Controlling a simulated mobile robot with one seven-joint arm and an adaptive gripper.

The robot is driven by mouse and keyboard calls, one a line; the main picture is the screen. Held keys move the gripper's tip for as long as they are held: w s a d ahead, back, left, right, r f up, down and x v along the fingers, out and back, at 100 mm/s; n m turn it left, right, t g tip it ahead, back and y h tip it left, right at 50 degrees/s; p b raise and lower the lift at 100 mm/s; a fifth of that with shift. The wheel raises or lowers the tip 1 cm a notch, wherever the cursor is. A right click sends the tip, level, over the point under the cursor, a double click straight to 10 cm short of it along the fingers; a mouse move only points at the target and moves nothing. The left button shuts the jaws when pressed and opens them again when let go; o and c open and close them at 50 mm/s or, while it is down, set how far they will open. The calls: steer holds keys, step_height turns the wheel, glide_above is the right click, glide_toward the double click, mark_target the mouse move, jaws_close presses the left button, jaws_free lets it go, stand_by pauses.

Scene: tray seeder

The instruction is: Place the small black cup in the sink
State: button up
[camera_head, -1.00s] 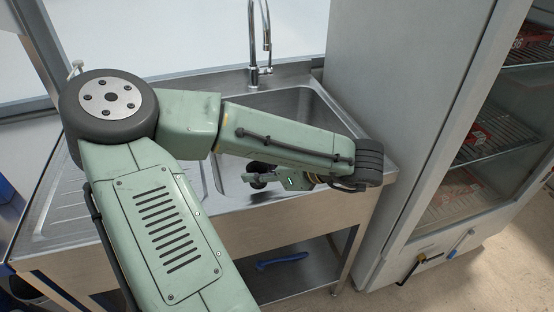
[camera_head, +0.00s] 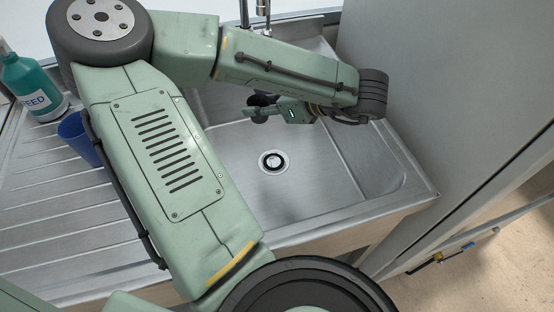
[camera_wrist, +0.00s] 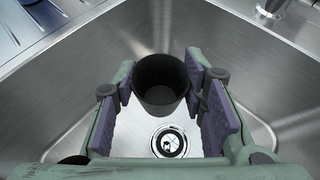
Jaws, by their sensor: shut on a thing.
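The small black cup (camera_wrist: 161,88) is between the purple pads of my gripper (camera_wrist: 163,86) in the wrist view. It stands about upright with its open mouth showing. My gripper is shut on it. In the head view my gripper (camera_head: 262,108) is over the back part of the sink bowl, and the cup (camera_head: 258,100) shows only as a small dark shape there. I cannot tell how far the cup is above the sink floor.
A tap (camera_head: 262,12) stands behind the sink. A ribbed drainboard (camera_head: 40,200) lies to the left, with a blue cup (camera_head: 78,135) and a teal bottle (camera_head: 32,85) on it. A tall grey cabinet (camera_head: 440,90) borders the sink on the right. The front of the bowl is clear.

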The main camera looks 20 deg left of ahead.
steer(key=f+b, duration=0.2)
steer(key=f, duration=0.4)
steer(key=f+b, duration=0.2)
steer(key=f, duration=0.4)
steer(key=s+f+b, duration=0.1)
steer(key=f+b, duration=0.1)
steer(key=f, duration=0.4)
steer(key=shift+d+b, duration=0.15)
steer(key=shift+b, duration=0.15)
steer(key=shift+f, duration=0.1)
steer(key=shift+f, duration=0.15)
steer(key=o, duration=0.8)
steer(key=shift+r, duration=0.3)
steer(key=v, duration=0.7)
steer(key=shift+d+b, duration=0.25)
steer(key=shift+b, duration=0.1)
